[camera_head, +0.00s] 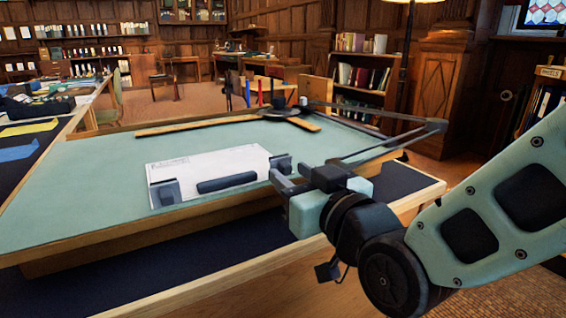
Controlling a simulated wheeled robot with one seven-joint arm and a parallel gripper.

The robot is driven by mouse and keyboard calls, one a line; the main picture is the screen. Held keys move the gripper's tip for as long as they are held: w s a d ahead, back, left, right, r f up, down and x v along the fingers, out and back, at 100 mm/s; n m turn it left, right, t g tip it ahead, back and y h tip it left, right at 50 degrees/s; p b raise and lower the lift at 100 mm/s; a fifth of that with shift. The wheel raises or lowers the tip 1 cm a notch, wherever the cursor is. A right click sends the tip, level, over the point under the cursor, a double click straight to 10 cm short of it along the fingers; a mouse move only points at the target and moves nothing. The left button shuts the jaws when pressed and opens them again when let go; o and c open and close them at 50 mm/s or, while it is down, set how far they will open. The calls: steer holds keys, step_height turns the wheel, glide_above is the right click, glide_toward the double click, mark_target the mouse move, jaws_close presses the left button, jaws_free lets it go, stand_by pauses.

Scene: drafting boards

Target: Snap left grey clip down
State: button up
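The left grey clip (165,193) sits at the front left corner of the white paper sheet (207,163) on the green drafting board (105,185). It looks like a small dark block standing up from the board; its exact lever angle is too small to tell. A second grey clip (281,164) is at the paper's right corner. My gripper (287,174) is beside and in front of that right clip, well to the right of the left clip. Its two fingers are apart with a gap between them, and nothing shows held in it.
A dark rounded bar (227,182) lies along the paper's front edge between the clips. A wooden straightedge (195,124) and a jointed lamp arm (385,140) are at the back. The board's left side is clear.

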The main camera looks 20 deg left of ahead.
steer(key=shift+w+a, duration=0.15)
steer(key=shift+a, duration=0.05)
jaws_close()
steer(key=shift+r+p, duration=0.15)
steer(key=shift+p, duration=0.15)
